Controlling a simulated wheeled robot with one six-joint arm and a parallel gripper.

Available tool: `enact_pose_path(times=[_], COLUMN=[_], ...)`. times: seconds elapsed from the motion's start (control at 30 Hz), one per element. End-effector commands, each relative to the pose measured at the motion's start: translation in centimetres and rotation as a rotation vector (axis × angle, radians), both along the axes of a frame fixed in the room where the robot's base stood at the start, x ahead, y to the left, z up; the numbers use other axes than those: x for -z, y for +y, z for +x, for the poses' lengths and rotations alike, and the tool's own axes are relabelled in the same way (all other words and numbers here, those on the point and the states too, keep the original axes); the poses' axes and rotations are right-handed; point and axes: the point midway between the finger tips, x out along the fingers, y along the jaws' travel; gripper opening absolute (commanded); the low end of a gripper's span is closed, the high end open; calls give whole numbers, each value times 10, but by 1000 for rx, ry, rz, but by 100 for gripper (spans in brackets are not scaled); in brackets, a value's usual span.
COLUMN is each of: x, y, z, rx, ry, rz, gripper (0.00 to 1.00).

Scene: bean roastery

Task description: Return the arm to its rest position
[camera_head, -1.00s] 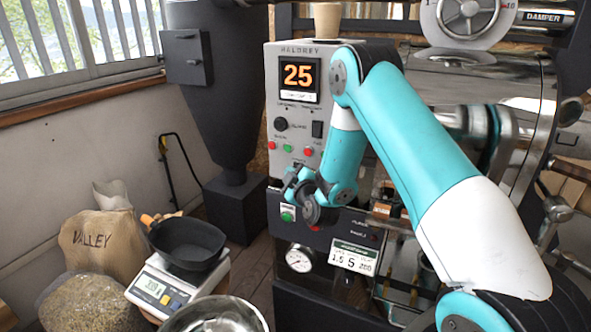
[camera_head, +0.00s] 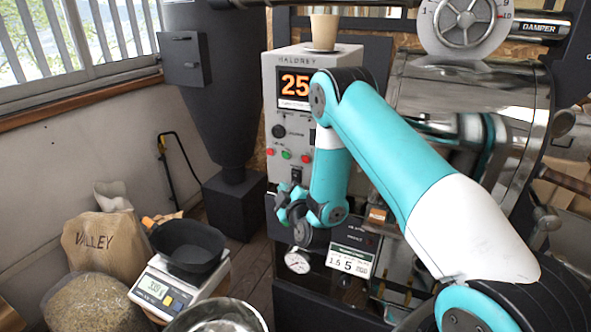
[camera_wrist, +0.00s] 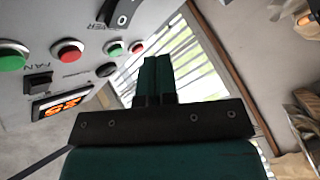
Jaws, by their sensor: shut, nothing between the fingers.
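My teal and white arm reaches in from the lower right in the head view and bends down in front of the control box (camera_head: 300,70) with the orange "25" display. My gripper (camera_wrist: 155,75) is shut and empty in the wrist view, its two dark green fingers side by side. In the head view the gripper end (camera_head: 290,205) hangs at the lower front of the control box, and its fingers are hard to make out. The wrist view shows the panel's red and green buttons to the left of the fingers. I cannot tell any contact with the panel.
A scale (camera_head: 160,292) bears a black pan (camera_head: 188,252) at the lower left. A steel bowl (camera_head: 215,318) stands at the bottom edge. A "VALLEY" sack (camera_head: 103,243) stands by the wall. A cup (camera_head: 324,32) tops the control box. The steel drum (camera_head: 470,90) is behind my arm.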

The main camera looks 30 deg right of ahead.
Motion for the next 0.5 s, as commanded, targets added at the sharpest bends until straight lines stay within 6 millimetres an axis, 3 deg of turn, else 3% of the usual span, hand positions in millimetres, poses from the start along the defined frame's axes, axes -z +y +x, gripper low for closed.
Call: enact_pose_path(times=[0.13,0.5], x=[-1,0], y=[9,9], z=[-6,-7], rx=[0,3], ry=[1,-1], rz=[1,1], gripper=[0,0])
